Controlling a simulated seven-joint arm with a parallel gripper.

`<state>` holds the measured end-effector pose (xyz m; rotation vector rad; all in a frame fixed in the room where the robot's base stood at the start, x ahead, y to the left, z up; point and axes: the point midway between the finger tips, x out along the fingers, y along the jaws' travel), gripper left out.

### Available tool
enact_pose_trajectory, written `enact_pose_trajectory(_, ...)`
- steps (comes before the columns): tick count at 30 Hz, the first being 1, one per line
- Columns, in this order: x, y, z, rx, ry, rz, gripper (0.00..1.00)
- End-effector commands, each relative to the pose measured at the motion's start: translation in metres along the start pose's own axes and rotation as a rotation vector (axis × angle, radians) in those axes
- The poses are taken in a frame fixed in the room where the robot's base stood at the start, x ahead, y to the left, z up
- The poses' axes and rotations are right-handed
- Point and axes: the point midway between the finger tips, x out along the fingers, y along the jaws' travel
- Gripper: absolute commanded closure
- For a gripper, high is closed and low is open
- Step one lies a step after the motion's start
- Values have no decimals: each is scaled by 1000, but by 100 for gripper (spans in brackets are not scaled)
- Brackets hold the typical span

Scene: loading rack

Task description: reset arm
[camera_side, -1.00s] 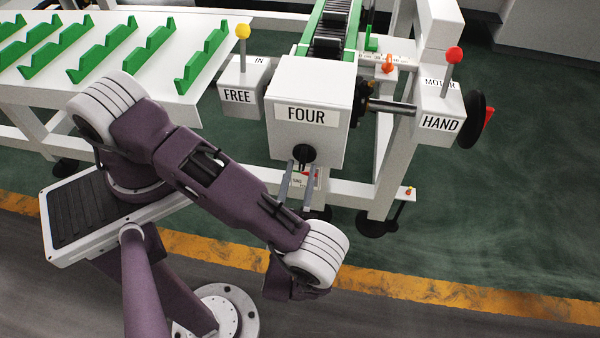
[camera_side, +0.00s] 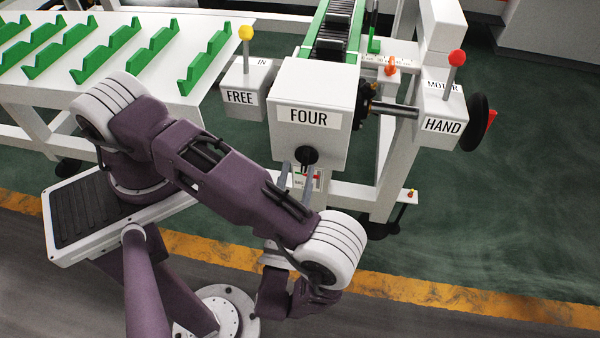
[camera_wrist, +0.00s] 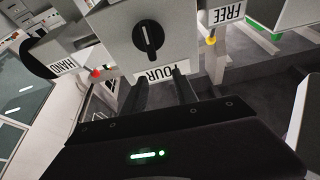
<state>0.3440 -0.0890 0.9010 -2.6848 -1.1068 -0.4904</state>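My gripper (camera_wrist: 163,82) is open and empty in the wrist view, its two dark fingers apart below the white box. In the side view my gripper (camera_side: 295,182) is partly hidden behind my purple arm, just below the box. The white box marked FOUR (camera_side: 341,132) stands at centre and has a black round knob (camera_side: 307,155) low on its front. The knob also shows in the wrist view (camera_wrist: 148,42), with a pale mark on it, beyond the fingertips. I see no contact between fingers and knob.
A FREE box with a yellow-topped lever (camera_side: 245,85) is left of the FOUR box. A HAND box with a red-topped lever (camera_side: 444,105) is right, beside a black wheel (camera_side: 474,122). A rack table with green holders (camera_side: 151,49) is at upper left. Green floor is clear at right.

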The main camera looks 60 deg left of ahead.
Motion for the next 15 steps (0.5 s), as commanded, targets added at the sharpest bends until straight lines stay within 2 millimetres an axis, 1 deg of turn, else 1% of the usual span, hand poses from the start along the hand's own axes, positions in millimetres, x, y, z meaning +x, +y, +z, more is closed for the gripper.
enact_pose_trajectory(2, 11, 1, -13, -111, -33, -92, 65)
enact_pose_trajectory(4, 29, -4, -33, -312, -74, -258, 65)
enact_pose_trajectory(5, 38, -8, -43, -419, -85, -349, 65)
enact_pose_trajectory(6, 50, -15, -56, -574, -88, -481, 65)
enact_pose_trajectory(8, 64, -30, -75, -812, -63, -692, 65)
enact_pose_trajectory(9, 71, -41, -88, -975, -24, -838, 65)
enact_pose_trajectory(11, 79, -58, -105, -1220, 72, -1064, 65)
enact_pose_trajectory(12, 82, -69, -116, -1379, 162, -1217, 65)
enact_pose_trajectory(14, 83, -85, -132, -1609, 340, -1443, 65)
enact_pose_trajectory(15, 81, -94, -141, -1751, 486, -1593, 65)
